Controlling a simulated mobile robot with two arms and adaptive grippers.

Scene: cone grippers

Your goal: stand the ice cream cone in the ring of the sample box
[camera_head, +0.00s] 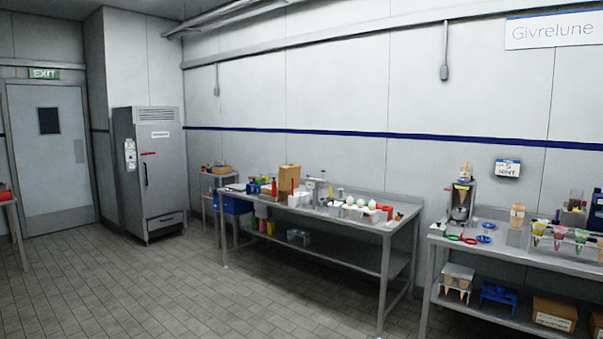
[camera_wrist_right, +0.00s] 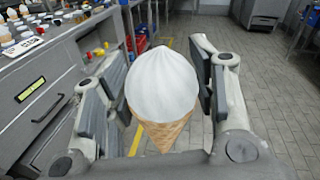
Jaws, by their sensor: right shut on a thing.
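The ice cream cone (camera_wrist_right: 162,85), a white swirl on a tan wafer, is in the right wrist view. My right gripper (camera_wrist_right: 165,98) is shut on it, with one dark-padded finger at each side. The white top is towards the upper part of the view and the wafer tip points down; its lower end is partly hidden by my gripper. Neither of my grippers shows in the head view. I cannot make out the sample box or its ring for sure in either view.
A second bench (camera_head: 435,240) at right holds coloured cones in a rack. Tiled floor (camera_wrist_right: 275,95) at right is clear.

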